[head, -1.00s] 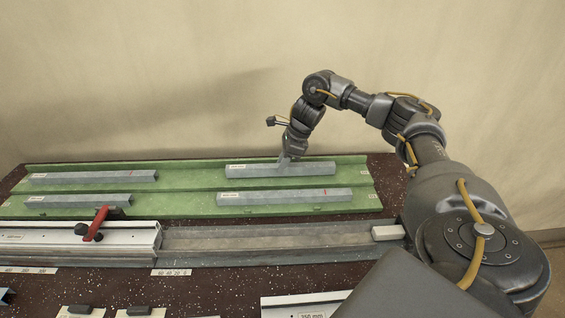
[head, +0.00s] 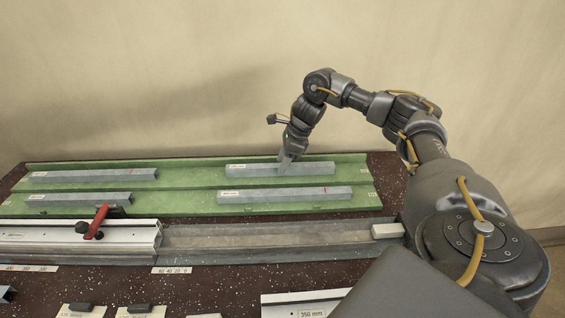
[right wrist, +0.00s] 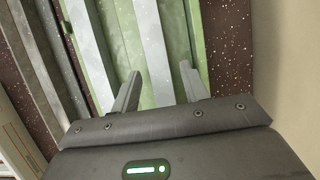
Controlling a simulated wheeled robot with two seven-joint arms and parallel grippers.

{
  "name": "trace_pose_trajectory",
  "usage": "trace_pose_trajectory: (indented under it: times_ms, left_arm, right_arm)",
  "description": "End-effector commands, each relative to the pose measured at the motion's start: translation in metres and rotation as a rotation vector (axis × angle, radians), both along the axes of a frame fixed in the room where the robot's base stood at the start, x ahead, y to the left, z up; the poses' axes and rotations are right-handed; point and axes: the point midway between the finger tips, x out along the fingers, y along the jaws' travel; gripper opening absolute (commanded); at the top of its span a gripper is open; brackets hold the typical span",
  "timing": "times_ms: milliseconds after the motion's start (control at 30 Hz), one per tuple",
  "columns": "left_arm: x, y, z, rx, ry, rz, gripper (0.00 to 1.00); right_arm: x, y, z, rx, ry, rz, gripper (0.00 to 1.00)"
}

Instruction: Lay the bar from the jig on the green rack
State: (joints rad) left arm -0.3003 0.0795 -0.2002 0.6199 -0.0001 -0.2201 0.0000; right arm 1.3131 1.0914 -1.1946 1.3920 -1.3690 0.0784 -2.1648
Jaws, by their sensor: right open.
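The green rack (head: 188,183) lies along the back of the bench with grey bars in two rows. My right gripper (head: 287,168) is over the back-right bar (head: 316,170), which lies flat on the rack. In the right wrist view, my right gripper (right wrist: 160,88) is open, with its fingers on either side of that bar (right wrist: 149,45). The front-right bar (head: 290,195) lies parallel in front of it. The jig (head: 265,241) is a long grey channel in front of the rack, and its visible right stretch is empty. My left gripper is out of view.
Two more bars lie on the rack's left, one at the back (head: 95,176) and one in front (head: 75,200). A red clamp (head: 98,222) stands up from the jig's pale left part. A light block (head: 388,231) sits at the channel's right end.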

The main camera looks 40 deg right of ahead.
Motion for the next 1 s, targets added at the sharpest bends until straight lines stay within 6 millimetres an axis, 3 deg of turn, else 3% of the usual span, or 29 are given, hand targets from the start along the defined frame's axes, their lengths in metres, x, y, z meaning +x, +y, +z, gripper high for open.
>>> trace_pose_trajectory:
  times_ms: [200,300,500,700,1000]
  left_arm:
    - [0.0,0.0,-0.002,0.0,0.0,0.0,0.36]
    - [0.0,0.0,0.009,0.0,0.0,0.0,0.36]
    - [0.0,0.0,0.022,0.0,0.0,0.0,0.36]
    - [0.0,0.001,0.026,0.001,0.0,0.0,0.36]
    - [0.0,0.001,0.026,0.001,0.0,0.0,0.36]
  right_arm:
    - [-0.009,-0.013,0.04,-0.001,-0.006,-0.001,0.45]
    - [-0.015,-0.019,0.065,-0.002,-0.006,-0.001,0.45]
    - [-0.023,-0.029,0.095,-0.002,-0.004,-0.001,0.45]
    - [-0.028,-0.034,0.106,-0.001,-0.001,-0.001,0.45]
    - [-0.028,-0.034,0.106,-0.001,-0.001,0.0,0.45]
